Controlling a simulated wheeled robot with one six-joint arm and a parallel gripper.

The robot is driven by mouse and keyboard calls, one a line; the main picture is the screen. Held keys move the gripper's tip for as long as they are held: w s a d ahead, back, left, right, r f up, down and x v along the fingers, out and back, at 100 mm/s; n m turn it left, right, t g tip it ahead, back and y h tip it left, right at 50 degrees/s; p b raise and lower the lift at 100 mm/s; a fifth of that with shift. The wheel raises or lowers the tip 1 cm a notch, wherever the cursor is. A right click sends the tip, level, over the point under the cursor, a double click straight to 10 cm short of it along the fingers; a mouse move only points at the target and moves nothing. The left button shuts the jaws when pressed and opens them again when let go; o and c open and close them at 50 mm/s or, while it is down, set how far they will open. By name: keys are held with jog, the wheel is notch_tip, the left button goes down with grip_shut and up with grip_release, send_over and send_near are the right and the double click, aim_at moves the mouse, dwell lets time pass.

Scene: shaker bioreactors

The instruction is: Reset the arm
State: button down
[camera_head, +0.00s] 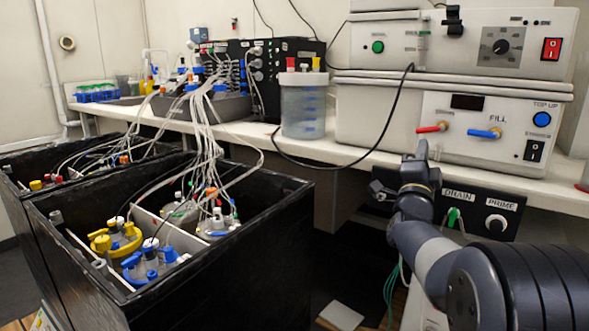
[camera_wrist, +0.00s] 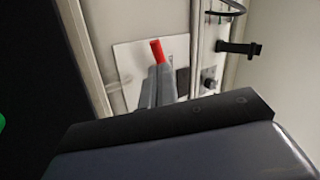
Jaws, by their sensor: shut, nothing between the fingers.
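My arm reaches in from the lower right in the head view. My gripper (camera_head: 421,152) is at its far end, pointing up in front of the white pump unit (camera_head: 385,118). It is left of and below the red-handled tap (camera_head: 432,128) and the blue-handled tap (camera_head: 485,133). In the wrist view my gripper (camera_wrist: 158,72) shows as two grey fingers close together with nothing between them. The red tap handle (camera_wrist: 156,51) shows just beyond the fingertips; I cannot tell whether they touch it.
A black panel (camera_head: 470,207) with DRAIN and PRIME controls sits under the bench edge. A clear jug (camera_head: 304,105) stands on the bench. Two black tubs (camera_head: 215,262) at left hold bioreactor vessels with many tubes. A black cable (camera_head: 385,128) hangs in front of the pump unit.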

jog(key=s+a+f+m, duration=0.1)
jog(key=s+a+f, duration=0.2)
jog(key=s+f, duration=0.2)
jog(key=s, duration=0.3)
jog(key=shift+a+f+h, duration=0.25)
jog(key=shift+a+h, duration=0.15)
